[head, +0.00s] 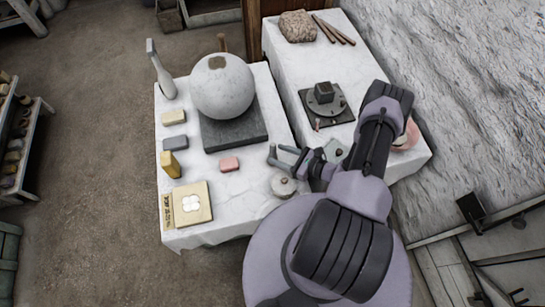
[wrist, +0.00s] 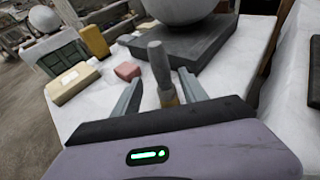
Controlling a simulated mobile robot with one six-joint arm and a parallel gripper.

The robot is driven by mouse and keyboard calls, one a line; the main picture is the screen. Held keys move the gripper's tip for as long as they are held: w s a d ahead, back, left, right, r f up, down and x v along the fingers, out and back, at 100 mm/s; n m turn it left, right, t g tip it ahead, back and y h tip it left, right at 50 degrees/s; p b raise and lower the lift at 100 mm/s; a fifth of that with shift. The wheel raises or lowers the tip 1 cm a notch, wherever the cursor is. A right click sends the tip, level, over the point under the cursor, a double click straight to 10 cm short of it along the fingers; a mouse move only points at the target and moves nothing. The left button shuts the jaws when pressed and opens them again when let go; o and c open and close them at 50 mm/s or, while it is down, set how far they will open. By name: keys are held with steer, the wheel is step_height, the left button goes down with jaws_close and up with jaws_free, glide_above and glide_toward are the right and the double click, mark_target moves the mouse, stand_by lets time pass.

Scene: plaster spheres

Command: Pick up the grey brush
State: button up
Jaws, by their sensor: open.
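The grey brush (wrist: 158,62) shows in the wrist view with a grey handle rising to a rounded top and a tan part below it. My gripper (wrist: 160,82) is open, with one finger on each side of the brush in that picture. The brush's lower end is hidden behind the gripper body. I cannot tell whether either finger touches it. In the head view my gripper (head: 284,158) is over the right edge of the near white table, and the brush is hard to separate from the fingers there.
A pink block (head: 229,164) lies left of my gripper. A large plaster sphere (head: 222,87) stands on a dark slab (head: 238,128) behind it. A round pale object with a knob (head: 283,186) is close in front. A cream block-like box (head: 191,204) lies front left.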

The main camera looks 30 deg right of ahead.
steer(key=b+x, duration=0.2)
steer(key=x, duration=0.4)
steer(key=shift+w+f, duration=0.1)
steer(key=shift+w, duration=0.3)
jaws_close()
